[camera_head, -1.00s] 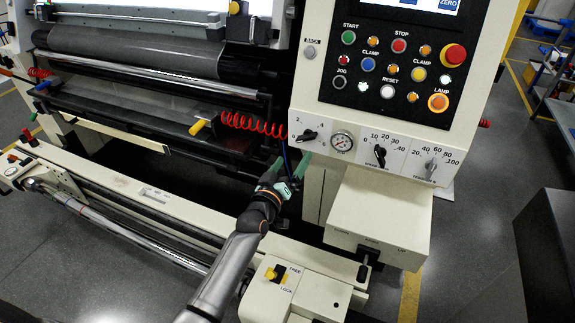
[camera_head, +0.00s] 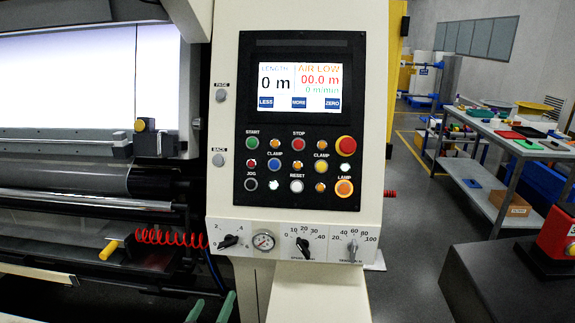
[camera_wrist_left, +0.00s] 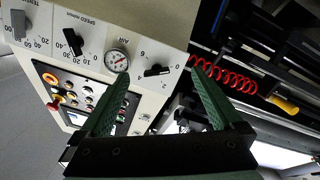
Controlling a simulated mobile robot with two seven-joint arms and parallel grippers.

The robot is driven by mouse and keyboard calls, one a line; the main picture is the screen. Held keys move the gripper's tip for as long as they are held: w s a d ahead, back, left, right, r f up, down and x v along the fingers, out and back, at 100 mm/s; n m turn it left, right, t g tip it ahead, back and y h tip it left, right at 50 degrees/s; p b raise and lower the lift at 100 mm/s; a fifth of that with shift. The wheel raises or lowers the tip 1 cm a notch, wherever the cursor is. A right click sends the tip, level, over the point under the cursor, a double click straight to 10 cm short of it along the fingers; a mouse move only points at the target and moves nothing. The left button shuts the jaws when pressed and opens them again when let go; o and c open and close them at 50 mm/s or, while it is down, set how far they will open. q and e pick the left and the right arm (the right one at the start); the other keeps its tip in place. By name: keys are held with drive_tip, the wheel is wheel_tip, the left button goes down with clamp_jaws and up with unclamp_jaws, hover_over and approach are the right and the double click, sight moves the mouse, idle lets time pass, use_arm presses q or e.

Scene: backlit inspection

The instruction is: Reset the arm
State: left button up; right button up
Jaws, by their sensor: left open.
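My left gripper (camera_head: 211,308) shows only as two green fingertips at the bottom edge of the head view, below the machine's control panel (camera_head: 225,120). In the left wrist view its two green fingers (camera_wrist_left: 160,85) are spread apart with nothing between them. Beyond them are the pressure gauge (camera_wrist_left: 117,60) and a black knob (camera_wrist_left: 157,70), which also shows in the head view (camera_head: 229,241). The rest of the left arm is out of the head view. My right gripper is not seen.
The panel has a lit screen (camera_head: 299,88) reading "AIR LOW" and rows of coloured buttons. A red coiled hose (camera_head: 166,237) and yellow handle (camera_head: 108,250) are at left. A white box (camera_head: 318,298) juts out below the panel.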

use_arm(q)
drive_tip(key=s+d+f+m+g, duration=0.1)
drive_tip(key=s+f+m+g, duration=0.1)
drive_tip(key=s+f, duration=0.3)
drive_tip(key=s+d+f+m+g, duration=0.1)
drive_tip(key=s+f, duration=0.5)
drive_tip(key=s, duration=0.7)
drive_tip(key=s+d+f+m+g+h, duration=0.1)
drive_tip(key=s+f+m+g, duration=0.2)
drive_tip(key=s, duration=0.6)
wheel_tip(320, 180, down, 2)
drive_tip(key=shift+s+d+f+g, duration=0.15)
drive_tip(key=shift+d+g, duration=0.15)
drive_tip(key=shift+g, duration=0.5)
drive_tip(key=shift+c, duration=0.2)
